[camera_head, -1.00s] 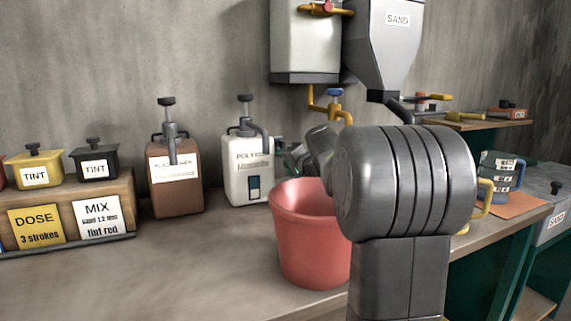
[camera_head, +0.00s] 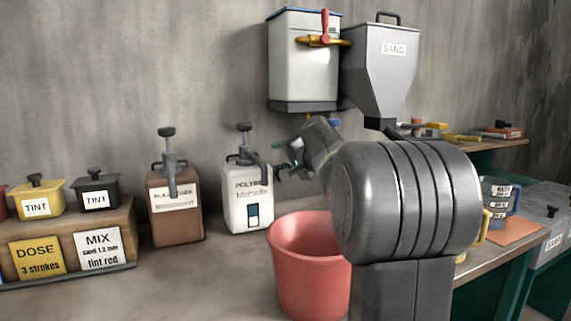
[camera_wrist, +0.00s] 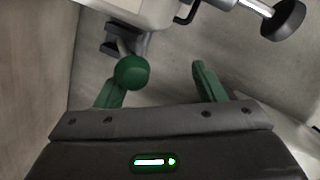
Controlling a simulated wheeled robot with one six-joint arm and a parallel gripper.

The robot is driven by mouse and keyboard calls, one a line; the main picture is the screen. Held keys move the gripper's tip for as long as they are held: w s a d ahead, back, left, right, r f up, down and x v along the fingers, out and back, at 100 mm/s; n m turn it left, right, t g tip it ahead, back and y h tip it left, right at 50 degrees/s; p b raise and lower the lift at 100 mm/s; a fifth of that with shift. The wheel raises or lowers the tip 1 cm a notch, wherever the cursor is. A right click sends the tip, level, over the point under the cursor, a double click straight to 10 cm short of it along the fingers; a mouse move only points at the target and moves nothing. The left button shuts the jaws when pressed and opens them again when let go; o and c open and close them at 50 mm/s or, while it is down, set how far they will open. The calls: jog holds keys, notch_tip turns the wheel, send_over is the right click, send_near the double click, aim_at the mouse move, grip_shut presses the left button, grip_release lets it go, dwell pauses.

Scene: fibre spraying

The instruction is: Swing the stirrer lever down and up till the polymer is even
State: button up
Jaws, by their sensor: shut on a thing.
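The white polymer container (camera_head: 248,200) stands upright on the bench, with a black-knobbed pump on top and a small window (camera_head: 253,215) dark above and teal below. My gripper (camera_head: 284,160) is at the right of its upper part, partly hidden by my wrist. In the wrist view, the stirrer lever's green ball knob (camera_wrist: 131,72) is between my green fingers (camera_wrist: 160,84), closer to the left one. A grey bracket (camera_wrist: 118,42) behind the knob joins it to the pale container. My gripper is shut on the lever; the exact contact is hard to see.
A red bucket (camera_head: 308,252) stands in front, below my arm. The brown plasticiser container (camera_head: 175,210) is to the left. A white tank (camera_head: 303,65) and a grey sand hopper (camera_head: 385,70) hang above. The bench's front left is clear.

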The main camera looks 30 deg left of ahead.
jog(key=shift+d+r, duration=0.1)
jog(key=shift+r, duration=0.4)
jog(key=shift+s+d+r, duration=0.1)
jog(key=shift+r, duration=0.05)
jog(key=shift+s+d+r, duration=0.5)
jog(key=shift+s+r, duration=0.1)
jog(key=shift+s, duration=0.05)
jog(key=s+d+r+p, duration=0.3)
jog(key=s+d+r, duration=0.1)
jog(key=d+r, duration=0.4)
jog(key=shift+s+d+r+p, duration=0.25)
jog(key=shift+s+d+p, duration=0.1)
jog(key=shift+d, duration=0.1)
jog(key=shift+d, duration=0.1)
dwell(0.6)
